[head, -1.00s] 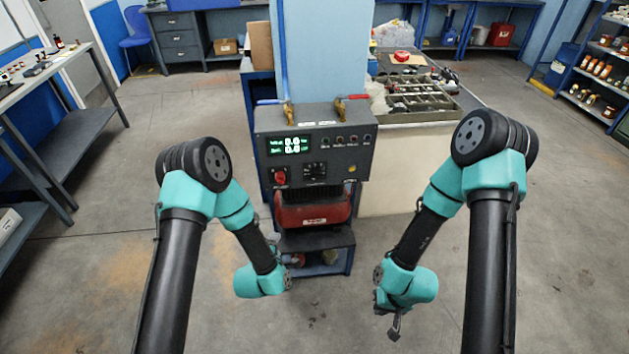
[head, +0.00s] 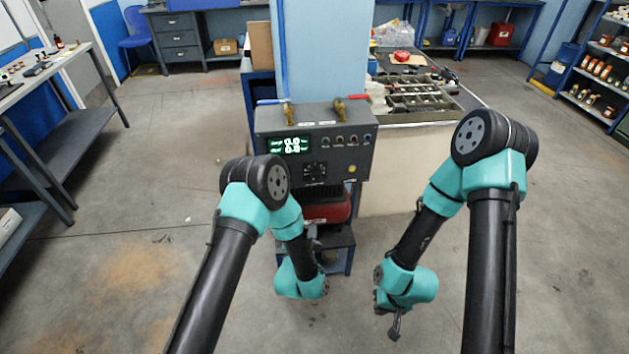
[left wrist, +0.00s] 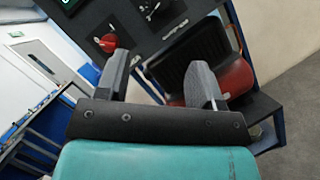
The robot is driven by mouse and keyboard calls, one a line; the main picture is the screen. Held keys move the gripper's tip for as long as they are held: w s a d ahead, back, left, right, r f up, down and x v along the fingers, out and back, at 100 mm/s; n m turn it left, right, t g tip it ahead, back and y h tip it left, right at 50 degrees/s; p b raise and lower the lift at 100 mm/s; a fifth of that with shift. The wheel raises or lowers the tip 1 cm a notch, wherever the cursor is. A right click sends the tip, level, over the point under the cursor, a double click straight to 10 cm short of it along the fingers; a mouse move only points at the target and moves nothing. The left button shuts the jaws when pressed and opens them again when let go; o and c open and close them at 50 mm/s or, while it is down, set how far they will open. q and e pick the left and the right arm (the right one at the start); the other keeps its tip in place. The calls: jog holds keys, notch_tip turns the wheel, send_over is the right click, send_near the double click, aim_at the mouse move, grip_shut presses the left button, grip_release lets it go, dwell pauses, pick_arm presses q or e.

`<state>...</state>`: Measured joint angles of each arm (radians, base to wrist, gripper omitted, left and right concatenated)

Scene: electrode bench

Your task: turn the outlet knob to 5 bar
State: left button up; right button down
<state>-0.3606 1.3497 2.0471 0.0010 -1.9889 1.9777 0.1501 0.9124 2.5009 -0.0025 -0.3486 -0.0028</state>
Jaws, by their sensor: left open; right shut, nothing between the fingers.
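A dark grey control panel box (head: 345,150) stands in the middle, with a green display (head: 289,145) showing two lines that look like 0.0. Below it is a black knob on a marked dial (head: 315,171); this dial also shows at the top of the left wrist view (left wrist: 148,8). A red knob (left wrist: 107,42) beside it is hidden by my left arm in the head view. My left gripper (left wrist: 158,75) is open and empty, its fingers toward the panel's lower front, touching no knob. My right gripper (head: 394,332) is shut and empty, low in front.
Two brass valves (head: 340,109) with red and blue handles sit on top of the box. A red and black case (head: 328,210) sits on the shelf under the panel. A bench with a parts tray (head: 420,95) stands right behind. The floor in front is clear.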

aim_at(315, 179)
pick_arm(q)
jog(key=x, duration=1.7)
jog(key=shift+w, duration=0.1)
jog(key=c, duration=0.9)
